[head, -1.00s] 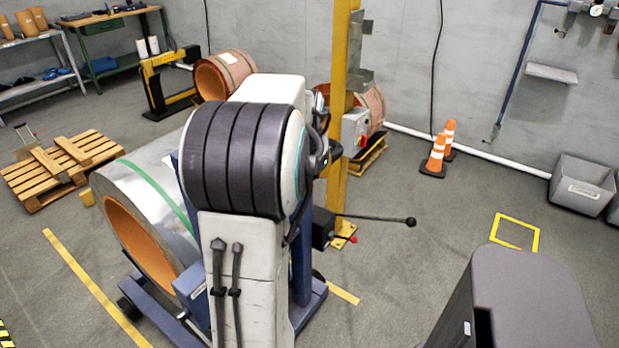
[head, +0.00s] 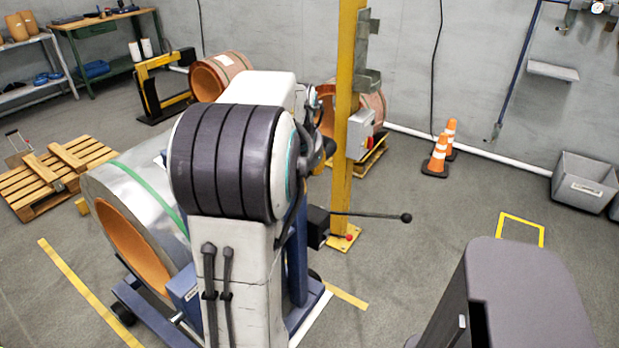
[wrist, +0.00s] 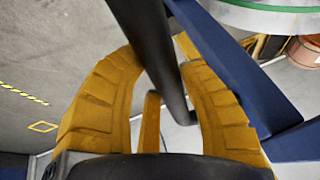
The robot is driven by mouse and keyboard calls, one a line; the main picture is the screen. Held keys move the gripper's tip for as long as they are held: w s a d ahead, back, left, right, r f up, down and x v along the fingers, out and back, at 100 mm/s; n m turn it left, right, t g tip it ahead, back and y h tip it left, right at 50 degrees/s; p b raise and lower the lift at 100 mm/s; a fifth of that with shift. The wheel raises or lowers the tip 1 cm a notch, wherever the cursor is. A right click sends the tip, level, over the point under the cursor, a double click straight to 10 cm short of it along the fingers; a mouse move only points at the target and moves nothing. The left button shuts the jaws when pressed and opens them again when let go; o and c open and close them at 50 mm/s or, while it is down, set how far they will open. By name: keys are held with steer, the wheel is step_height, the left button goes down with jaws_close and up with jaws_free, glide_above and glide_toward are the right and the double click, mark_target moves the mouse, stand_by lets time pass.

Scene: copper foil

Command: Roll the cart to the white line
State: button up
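The blue cart (head: 124,296) carries a large silver coil (head: 118,184) with an orange core and a green strap. It stands left of and behind my arm, which hides much of it. A white strip (head: 312,319) on the floor shows beside the right end of the cart's base; I take it for the white line. My gripper (wrist: 158,50) is hidden in the head view. In the wrist view its yellow-brown fingers close from both sides around a dark round bar (wrist: 155,45), beside blue cart frame (wrist: 235,70).
A yellow post (head: 346,130) with a switch box and a protruding black lever (head: 370,215) stands right of my arm. Traffic cones (head: 436,157), grey bins (head: 583,183) and a wooden pallet (head: 60,175) stand farther out.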

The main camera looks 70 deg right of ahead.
steer(key=shift+w+d, duration=0.2)
steer(key=shift+w, duration=0.75)
jaws_close()
steer(key=o, duration=0.9)
jaws_free()
steer(key=shift+f, duration=0.1)
steer(key=o, duration=0.4)
steer(key=shift+s+a, duration=0.2)
steer(key=shift+s, duration=0.6)
steer(key=shift+r, duration=0.35)
steer(key=v, duration=1.1)
steer(key=shift+a+r, duration=0.15)
